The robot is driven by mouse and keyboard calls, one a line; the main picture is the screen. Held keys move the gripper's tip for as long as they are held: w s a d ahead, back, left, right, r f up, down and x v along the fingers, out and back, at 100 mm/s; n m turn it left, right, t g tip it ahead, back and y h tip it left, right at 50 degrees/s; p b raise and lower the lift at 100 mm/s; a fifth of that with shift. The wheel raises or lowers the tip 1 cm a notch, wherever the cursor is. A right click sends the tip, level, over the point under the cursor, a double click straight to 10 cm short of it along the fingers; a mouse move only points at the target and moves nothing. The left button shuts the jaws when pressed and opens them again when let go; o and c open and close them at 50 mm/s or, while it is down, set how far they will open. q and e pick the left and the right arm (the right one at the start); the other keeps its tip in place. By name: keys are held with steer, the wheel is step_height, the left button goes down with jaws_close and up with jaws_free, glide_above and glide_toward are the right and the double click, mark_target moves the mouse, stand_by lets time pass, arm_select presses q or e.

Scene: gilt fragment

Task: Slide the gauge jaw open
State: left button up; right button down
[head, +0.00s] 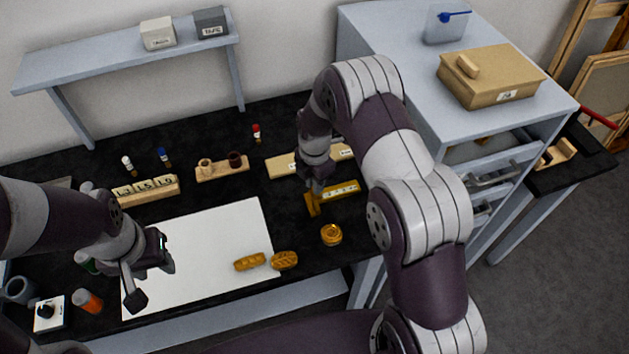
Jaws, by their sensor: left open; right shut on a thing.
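The gauge (343,191) lies on the black bench right of centre. It is a yellow-orange bar with a pale marked scale and a wider crosspiece, its jaw (312,205), at the left end. My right gripper (317,188) reaches down from above and is shut at that jaw end. Its fingertips are small and dark here, so the exact contact is hard to see. The gap of the jaw cannot be made out. My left gripper (150,275) is open and empty above the white sheet, well left of the gauge.
A round brass piece (331,235) lies just below the gauge. Two gilt fragments (249,262) (285,260) lie at the white sheet's (215,235) right edge. A tan block (282,165) is behind the gauge. A drawer cabinet (400,50) stands at the right.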

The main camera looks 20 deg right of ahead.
stand_by(0.6)
steer(key=c, duration=1.1)
jaws_free()
steer(key=shift+r+b, duration=1.15)
steer(key=shift+r, duration=5.2)
